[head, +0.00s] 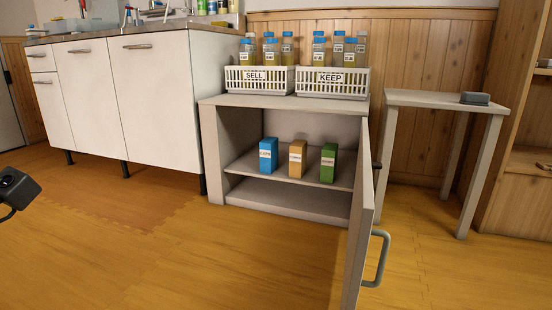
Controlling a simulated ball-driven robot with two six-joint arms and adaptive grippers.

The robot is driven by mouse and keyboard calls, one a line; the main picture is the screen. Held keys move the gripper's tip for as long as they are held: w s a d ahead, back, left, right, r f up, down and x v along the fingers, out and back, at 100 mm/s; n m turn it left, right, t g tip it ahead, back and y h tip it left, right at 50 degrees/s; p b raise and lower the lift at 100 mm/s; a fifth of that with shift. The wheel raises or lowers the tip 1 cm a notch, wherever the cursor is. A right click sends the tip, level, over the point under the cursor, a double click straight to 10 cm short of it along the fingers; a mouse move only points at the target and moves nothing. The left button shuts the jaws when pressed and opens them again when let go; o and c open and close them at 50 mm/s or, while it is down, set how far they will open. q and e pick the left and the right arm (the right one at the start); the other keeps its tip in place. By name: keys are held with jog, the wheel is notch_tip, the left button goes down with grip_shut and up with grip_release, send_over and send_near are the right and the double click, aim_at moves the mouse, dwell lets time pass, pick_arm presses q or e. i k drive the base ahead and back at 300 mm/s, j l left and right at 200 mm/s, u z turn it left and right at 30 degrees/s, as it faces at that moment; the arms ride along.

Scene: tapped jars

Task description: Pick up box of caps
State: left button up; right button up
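Three small upright boxes stand in a row on the middle shelf of the low open cabinet (240,101): a blue box (268,156) at left, a tan box (297,160) in the middle and a green box (328,163) at right. Each has a white label. The blue box's label seems to read CAPS, but the print is too small to be sure. A dark part, seemingly of my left gripper (17,190), shows at the left edge, far from the boxes. Its fingertips cannot be made out. My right gripper is not in view.
The cabinet door (359,220) stands open toward me at the right, with a grey handle (377,260). Crates marked SELL (258,88) and KEEP (331,91) hold jars on top. A side table (430,99) is at right. The floor in front is clear.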

aim_at(268, 147)
jog(key=i+j+z, duration=0.1)
jog(key=i+j, duration=0.55)
jog(key=j, duration=0.25)
jog(key=i+j+z, duration=0.15)
jog(key=i+j, duration=0.2)
jog(key=j, duration=0.15)
jog(key=i+j+z, duration=0.1)
jog(key=i+j, duration=0.2)
jog(key=j, duration=0.2)
jog(key=i+j, duration=0.3)
jog(key=j, duration=0.25)
jog(key=i+j+z, duration=0.15)
jog(key=i+j, duration=0.15)
jog(key=j, duration=0.2)
jog(key=i+j, duration=0.25)
jog(key=j, duration=0.3)
jog(key=i+j+z, duration=0.15)
jog(key=j, duration=0.45)
jog(key=i, duration=0.1)
